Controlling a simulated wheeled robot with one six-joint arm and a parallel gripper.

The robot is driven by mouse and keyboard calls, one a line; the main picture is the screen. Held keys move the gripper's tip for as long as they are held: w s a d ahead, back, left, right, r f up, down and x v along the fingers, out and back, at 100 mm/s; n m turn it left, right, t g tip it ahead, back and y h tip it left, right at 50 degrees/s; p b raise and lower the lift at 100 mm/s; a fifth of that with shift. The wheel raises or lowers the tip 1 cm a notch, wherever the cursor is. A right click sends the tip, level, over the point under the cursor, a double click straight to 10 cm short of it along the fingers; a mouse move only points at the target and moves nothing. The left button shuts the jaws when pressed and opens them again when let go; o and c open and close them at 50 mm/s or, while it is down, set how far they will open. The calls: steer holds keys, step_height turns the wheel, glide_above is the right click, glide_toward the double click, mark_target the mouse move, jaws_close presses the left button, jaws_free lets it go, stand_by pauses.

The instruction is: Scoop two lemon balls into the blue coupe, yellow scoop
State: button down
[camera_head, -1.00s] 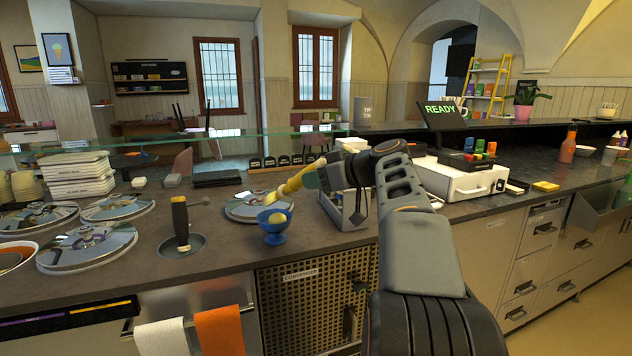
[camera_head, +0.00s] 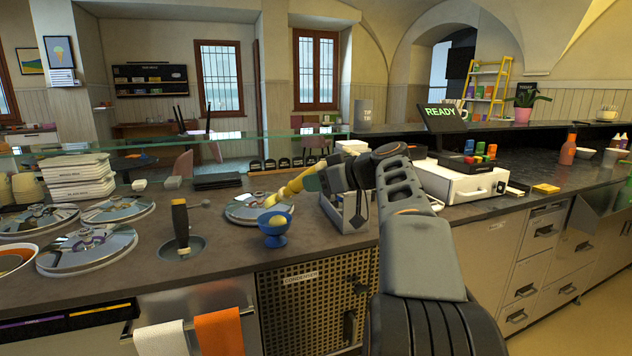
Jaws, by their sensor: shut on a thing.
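The blue coupe (camera_head: 275,239) stands upright on the counter near its front edge. A pale yellow ball (camera_head: 277,220) shows above its rim; whether more lies beneath is hidden. The yellow scoop (camera_head: 291,187) is held tilted above and behind the coupe, its lower end over a round steel lid (camera_head: 245,208). What the scoop's bowl holds is too small to tell. My gripper (camera_head: 312,181) is shut on the scoop's upper end; the jaws are small and partly hidden by my arm.
Several steel lids (camera_head: 90,248) cover the counter at left. A dark-handled tool (camera_head: 181,222) stands in a round well left of the coupe. A grey caddy (camera_head: 345,214) sits close right of the coupe. A glass shelf (camera_head: 230,135) runs along behind.

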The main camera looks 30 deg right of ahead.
steer(key=shift+r, duration=0.1)
steer(key=shift+r+p, duration=1.9)
steer(key=shift+r, duration=1)
